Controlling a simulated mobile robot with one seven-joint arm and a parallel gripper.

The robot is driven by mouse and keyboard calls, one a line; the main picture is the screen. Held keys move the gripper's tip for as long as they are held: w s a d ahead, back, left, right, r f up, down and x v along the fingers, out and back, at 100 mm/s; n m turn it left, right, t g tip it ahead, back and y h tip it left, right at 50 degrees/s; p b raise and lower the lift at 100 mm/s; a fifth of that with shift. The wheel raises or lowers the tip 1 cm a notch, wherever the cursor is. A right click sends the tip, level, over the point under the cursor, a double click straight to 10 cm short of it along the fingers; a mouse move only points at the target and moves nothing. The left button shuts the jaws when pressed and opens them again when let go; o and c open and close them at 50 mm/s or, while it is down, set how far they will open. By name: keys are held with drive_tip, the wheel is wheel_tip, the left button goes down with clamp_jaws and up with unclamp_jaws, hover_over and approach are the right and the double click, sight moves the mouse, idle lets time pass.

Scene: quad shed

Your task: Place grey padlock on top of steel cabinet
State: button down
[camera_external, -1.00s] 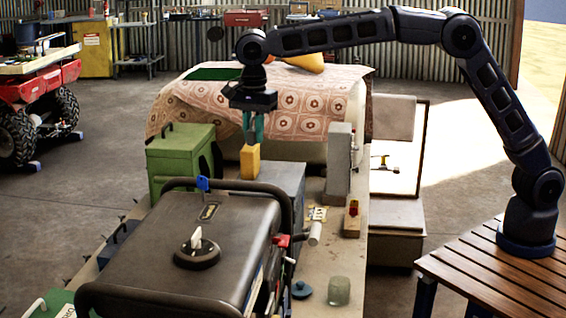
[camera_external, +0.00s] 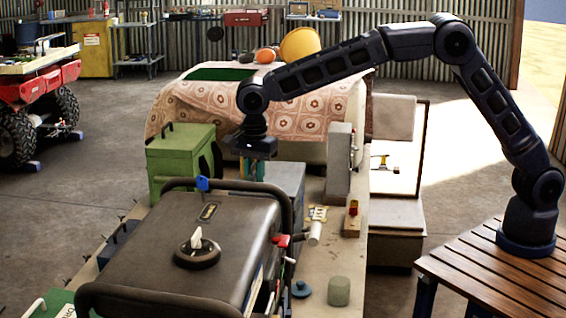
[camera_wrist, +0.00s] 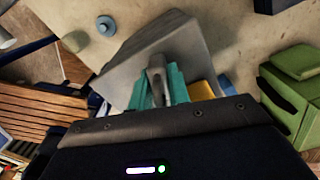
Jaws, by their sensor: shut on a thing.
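My gripper (camera_external: 253,171) points down beside the left part of the steel cabinet (camera_external: 287,176), a grey box on the bench. In the wrist view, its teal fingers (camera_wrist: 158,88) are shut on the grey padlock (camera_wrist: 157,70), which shows as a grey piece between them. The steel cabinet (camera_wrist: 185,38) fills the middle of that view, just beyond the fingers. I cannot tell whether the padlock touches its top. In the external view the padlock is hidden by my gripper.
A green metal box (camera_external: 180,157) stands close left of my gripper and also shows in the wrist view (camera_wrist: 295,95). A yellow block (camera_wrist: 200,91) is right beside the fingers. The black generator (camera_external: 190,240) stands in front, and a tall grey box (camera_external: 338,165) to the right.

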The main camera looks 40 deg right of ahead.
drive_tip(key=c, duration=1.3)
unclamp_jaws()
drive_tip(key=shift+f, duration=0.1)
wheel_tip(320, 180, up, 12)
drive_tip(key=shift+r, duration=0.2)
